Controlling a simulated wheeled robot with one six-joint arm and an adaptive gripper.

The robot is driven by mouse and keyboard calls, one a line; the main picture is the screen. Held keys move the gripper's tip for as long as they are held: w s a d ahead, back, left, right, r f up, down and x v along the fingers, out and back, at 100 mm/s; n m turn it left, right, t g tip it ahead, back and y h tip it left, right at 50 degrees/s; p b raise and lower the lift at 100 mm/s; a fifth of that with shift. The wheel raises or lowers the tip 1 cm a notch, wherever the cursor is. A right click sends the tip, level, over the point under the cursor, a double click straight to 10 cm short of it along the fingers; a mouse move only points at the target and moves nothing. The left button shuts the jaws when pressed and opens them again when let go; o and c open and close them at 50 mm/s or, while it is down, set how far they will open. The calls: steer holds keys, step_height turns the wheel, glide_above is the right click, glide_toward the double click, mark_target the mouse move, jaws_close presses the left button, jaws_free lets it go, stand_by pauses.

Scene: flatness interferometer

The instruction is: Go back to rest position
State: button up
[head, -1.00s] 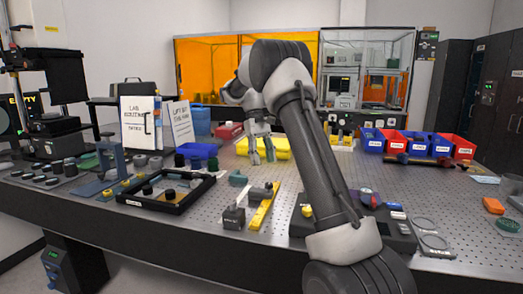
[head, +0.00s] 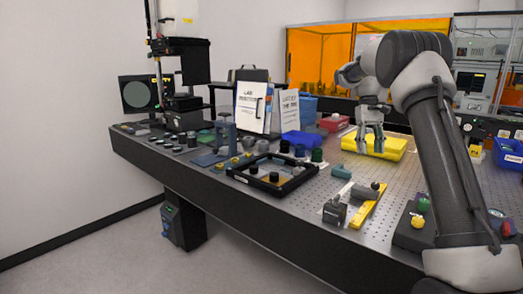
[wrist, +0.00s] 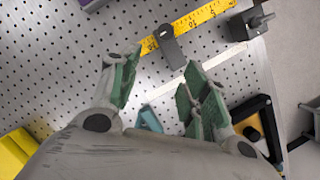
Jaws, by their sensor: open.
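My gripper (head: 370,148) is open and empty, with its fingers pointing down above the perforated table (head: 300,215). In the head view it overlaps the yellow case (head: 385,146). In the wrist view its green-padded fingers (wrist: 160,80) stand wide apart with bare perforated surface between them. A yellow ruler (wrist: 195,20) with a dark grey block (wrist: 170,47) on it lies beyond the fingertips. A small teal block (wrist: 150,118) shows below, between the fingers.
A black square frame (head: 238,176) lies near the table's front edge. White signs (head: 253,107) stand behind it, beside a blue bin (head: 302,141). Instruments (head: 183,112) crowd the table's left end. The floor (head: 120,240) in front at the left is clear.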

steer(key=s+f, duration=0.3)
steer(key=f, duration=0.1)
steer(key=s+a+r+t, duration=0.2)
steer(key=s, duration=0.9)
steer(key=s+a+r+t, duration=0.2)
steer(key=s+a+t, duration=0.1)
steer(key=s, duration=0.9)
steer(key=s+a+r+t, duration=0.2)
steer(key=s+r+t, duration=0.1)
steer(key=s, duration=0.8)
steer(key=shift+s+a, duration=0.3)
steer(key=shift+a, duration=0.1)
